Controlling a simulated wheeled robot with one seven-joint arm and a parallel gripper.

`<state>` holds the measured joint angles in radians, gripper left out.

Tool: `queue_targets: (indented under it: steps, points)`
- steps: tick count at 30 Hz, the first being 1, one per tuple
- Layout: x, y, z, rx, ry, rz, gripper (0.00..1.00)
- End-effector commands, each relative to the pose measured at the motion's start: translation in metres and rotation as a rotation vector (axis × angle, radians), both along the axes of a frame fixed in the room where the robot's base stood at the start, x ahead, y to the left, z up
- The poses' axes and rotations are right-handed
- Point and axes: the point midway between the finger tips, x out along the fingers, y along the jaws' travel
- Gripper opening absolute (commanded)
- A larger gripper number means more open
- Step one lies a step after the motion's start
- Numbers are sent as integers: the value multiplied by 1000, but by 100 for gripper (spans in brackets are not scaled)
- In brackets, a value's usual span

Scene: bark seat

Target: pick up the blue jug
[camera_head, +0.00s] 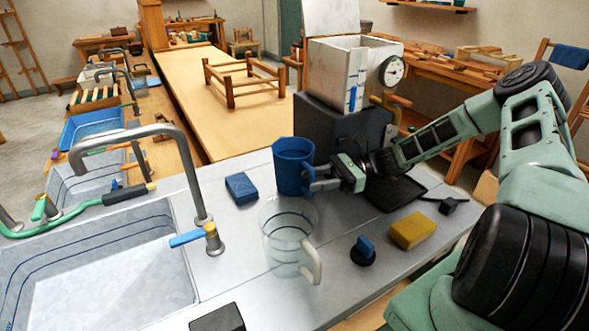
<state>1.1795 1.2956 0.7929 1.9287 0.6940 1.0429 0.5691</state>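The blue jug (291,160) stands upright towards the back of the grey worktop, just left of my gripper. My gripper (312,180) reaches in from the right, low at the jug's right side. Its grey fingertips overlap the jug's right edge, where the handle seems to be. I cannot tell whether the fingers are around the handle, touching it or only beside it. The space between the fingers is hidden, and I cannot tell whether the jug's base rests on the worktop.
A clear jug (284,232) with a pale handle stands in front. A blue block (241,188) lies left of the blue jug. A yellow block (411,230), a black-and-blue knob (363,250) and a dark tray (392,193) lie right. The sink (100,280) and tall tap (190,160) are left.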

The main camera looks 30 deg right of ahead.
Motion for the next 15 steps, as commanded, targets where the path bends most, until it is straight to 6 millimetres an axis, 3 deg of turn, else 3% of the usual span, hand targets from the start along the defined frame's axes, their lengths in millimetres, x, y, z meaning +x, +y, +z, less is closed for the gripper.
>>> queue_targets:
  steps: [6, 14, 15]
  points:
    - [6, 26, 1, 1, 0, 1, 39]
    - [7, 29, 0, -1, 0, -1, 39]
    - [7, 29, 0, -1, 0, -1, 30]
